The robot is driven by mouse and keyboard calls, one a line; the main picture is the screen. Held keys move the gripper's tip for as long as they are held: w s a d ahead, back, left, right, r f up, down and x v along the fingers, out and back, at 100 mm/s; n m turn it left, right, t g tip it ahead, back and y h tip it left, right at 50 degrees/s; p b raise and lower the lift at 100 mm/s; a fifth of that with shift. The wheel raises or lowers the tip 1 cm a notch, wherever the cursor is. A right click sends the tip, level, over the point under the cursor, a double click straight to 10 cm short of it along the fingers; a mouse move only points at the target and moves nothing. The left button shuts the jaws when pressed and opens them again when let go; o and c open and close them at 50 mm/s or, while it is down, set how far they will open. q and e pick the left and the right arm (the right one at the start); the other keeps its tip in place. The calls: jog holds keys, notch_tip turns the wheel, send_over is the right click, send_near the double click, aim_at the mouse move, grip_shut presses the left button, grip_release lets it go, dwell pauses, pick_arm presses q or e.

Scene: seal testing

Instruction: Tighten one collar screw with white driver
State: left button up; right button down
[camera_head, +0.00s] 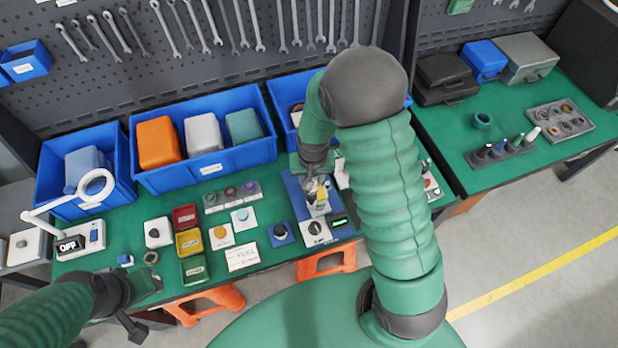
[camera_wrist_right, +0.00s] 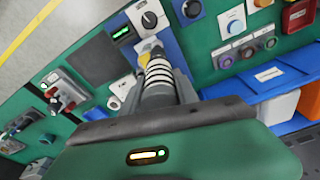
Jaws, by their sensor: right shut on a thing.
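My right gripper (camera_head: 318,188) reaches down over a blue station (camera_head: 293,190) at the middle of the green bench. It is shut on a small yellow-and-white thing (camera_head: 322,200), also seen in the right wrist view (camera_wrist_right: 148,52); what this is, I cannot tell. The collar screws cannot be made out. A white-handled tool (camera_head: 533,134) leans at the right end of a dark rack (camera_head: 503,155) on the right bench, beside several other handled tools. My left gripper (camera_head: 140,303) is low at the left bench's front edge, and its jaw opening is unclear.
Blue bins with coloured blocks (camera_head: 205,150) line the back of the bench. Red, yellow and green trays (camera_head: 190,242) and several button panels stand left of the station. A white ring lamp (camera_head: 95,187) is at far left. A parts tray (camera_head: 572,123) lies on the right bench.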

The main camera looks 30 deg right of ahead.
jog(key=shift+d, duration=0.2)
jog(key=shift+s+d+f, duration=0.1)
jog(key=shift+s+f, duration=0.05)
jog(key=shift+a, duration=0.35)
jog(key=shift+a+f+b, duration=0.15)
jog(key=shift+a+b, duration=0.15)
jog(key=shift+a, duration=0.05)
jog(key=shift+d+f, duration=0.15)
jog(key=shift+d, duration=0.4)
pick_arm(q)
jog(key=shift+s+d+f, duration=0.2)
jog(key=shift+d+f, duration=0.05)
jog(key=shift+a, duration=0.35)
pick_arm(e)
jog(key=shift+a, duration=0.35)
pick_arm(q)
jog(key=shift+d, duration=0.25)
pick_arm(e)
jog(key=shift+d+f, duration=0.1)
jog(key=shift+d, duration=0.15)
pick_arm(q)
jog(key=shift+a, duration=0.15)
pick_arm(e)
jog(key=shift+a+f, duration=0.1)
jog(key=shift+a, duration=0.05)
